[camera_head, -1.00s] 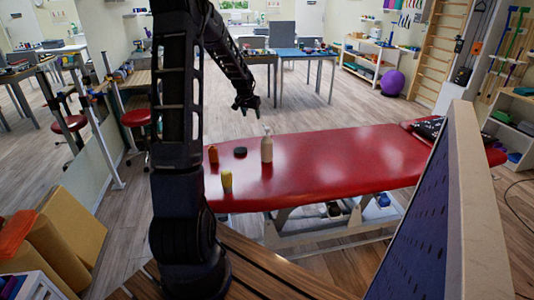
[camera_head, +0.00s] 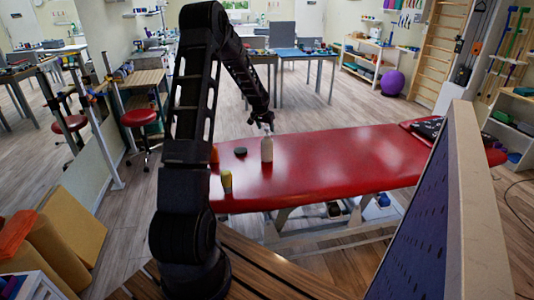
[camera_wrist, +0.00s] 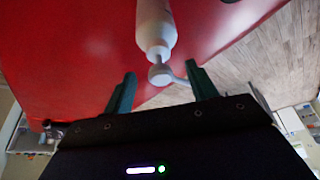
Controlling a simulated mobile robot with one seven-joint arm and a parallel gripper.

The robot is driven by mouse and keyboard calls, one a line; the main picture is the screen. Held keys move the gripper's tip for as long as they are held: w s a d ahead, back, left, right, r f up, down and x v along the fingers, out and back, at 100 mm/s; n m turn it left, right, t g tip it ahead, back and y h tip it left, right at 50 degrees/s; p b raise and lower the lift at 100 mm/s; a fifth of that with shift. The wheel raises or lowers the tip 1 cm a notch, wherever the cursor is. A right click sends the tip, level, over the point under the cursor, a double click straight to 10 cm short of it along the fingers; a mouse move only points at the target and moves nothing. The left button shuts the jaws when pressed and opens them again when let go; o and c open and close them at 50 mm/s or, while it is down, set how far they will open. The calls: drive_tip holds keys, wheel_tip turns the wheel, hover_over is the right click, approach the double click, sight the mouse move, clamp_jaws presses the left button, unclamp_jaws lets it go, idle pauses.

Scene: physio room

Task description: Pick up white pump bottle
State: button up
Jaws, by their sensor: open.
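The white pump bottle (camera_head: 267,149) stands upright on the red treatment table (camera_head: 340,160), near its left end. In the wrist view the white pump bottle (camera_wrist: 155,25) is at the top centre, its pump head pointing toward my gripper (camera_wrist: 160,85). The two dark green fingers are spread apart, with the pump head near and between their tips. No finger is seen touching the bottle. In the head view my gripper (camera_head: 263,124) is just above the bottle's top and partly overlaps it.
A yellow container (camera_head: 227,181) and a dark round object (camera_head: 240,152) stand on the table left of the bottle. An orange object (camera_head: 214,155) is partly hidden behind my arm. A blue panel (camera_head: 425,220) rises at the right. The table's middle is clear.

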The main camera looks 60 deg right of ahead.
drive_tip(key=x, duration=0.4)
drive_tip(key=shift+f, duration=0.2)
clamp_jaws()
